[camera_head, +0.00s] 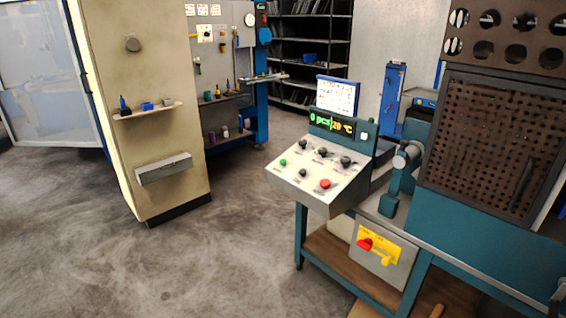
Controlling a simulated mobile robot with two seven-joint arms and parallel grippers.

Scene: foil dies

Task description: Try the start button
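A control panel (309,180) with a sloped pale face stands on the machine's bench, right of the middle. A small green button (283,162) is at the left of its face. A larger red button (325,184) is at the lower right. Several dark knobs, one of them a black knob (322,152), are spread over the face. The labels are too small to read. A display (331,123) above reads "0 pcs|20 °C" in lit letters. Neither of my grippers is in view.
The teal machine with a perforated brown guard (492,143) fills the right side. A red switch on a yellow plate (375,246) is below the bench. A beige cabinet (140,100) stands at left. The concrete floor (200,255) in front is clear.

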